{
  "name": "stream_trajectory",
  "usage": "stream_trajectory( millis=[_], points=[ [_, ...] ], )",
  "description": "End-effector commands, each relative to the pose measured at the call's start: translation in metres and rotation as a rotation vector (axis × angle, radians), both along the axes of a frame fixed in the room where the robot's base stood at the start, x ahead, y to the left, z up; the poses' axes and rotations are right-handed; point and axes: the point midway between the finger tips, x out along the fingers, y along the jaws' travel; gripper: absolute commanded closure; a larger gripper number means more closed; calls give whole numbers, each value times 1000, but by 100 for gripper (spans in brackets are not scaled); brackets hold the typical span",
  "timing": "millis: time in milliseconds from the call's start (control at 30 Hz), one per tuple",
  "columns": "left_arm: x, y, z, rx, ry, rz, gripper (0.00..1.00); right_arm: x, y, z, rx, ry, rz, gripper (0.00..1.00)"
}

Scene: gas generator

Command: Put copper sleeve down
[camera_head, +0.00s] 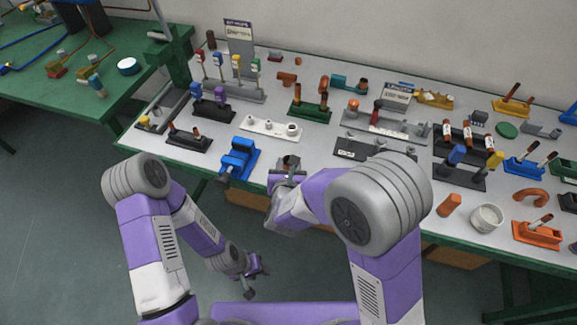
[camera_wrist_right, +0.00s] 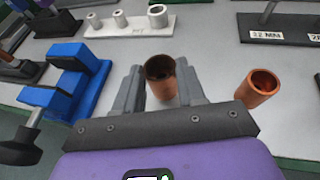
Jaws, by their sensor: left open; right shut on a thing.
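The copper sleeve (camera_wrist_right: 160,78) is an open-topped reddish-brown tube. In the right wrist view it stands roughly upright between the fingers of my right gripper (camera_wrist_right: 160,90), which is shut on it. In the head view the right gripper (camera_head: 288,173) is at the table's front edge, with the sleeve (camera_head: 291,161) partly hidden by it. Whether the sleeve's base touches the tabletop is hidden. My left gripper (camera_head: 256,271) is open and empty, low in front of the table over the floor.
A blue vise (camera_wrist_right: 66,82) stands left of the right gripper. A second copper tube (camera_wrist_right: 259,87) stands close on the right. A dark labelled stand (camera_wrist_right: 285,28) is behind it. The table (camera_head: 150,146) is crowded with fixtures.

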Motion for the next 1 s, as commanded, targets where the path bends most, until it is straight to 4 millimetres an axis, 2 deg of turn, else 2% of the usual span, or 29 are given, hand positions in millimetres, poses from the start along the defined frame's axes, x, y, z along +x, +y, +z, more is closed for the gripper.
stream_trajectory(
  millis=[200,233,400,667,800,1000],
  points=[
    [0,0,-5,0,0,0,57,0,0,-4,0,-1,0,91],
    [0,0,-5,0,0,0,57,0,0,-4,0,0,0,59],
    [0,0,-4,0,0,0,57,0,0,-3,0,0,0,35],
    [0,0,-3,0,0,0,57,0,0,-2,0,0,0,35],
    [0,0,3,0,0,0,57,0,0,3,-1,0,0,35],
    [0,0,12,0,0,0,57,-38,3,19,2,1,5,35]
  ],
)
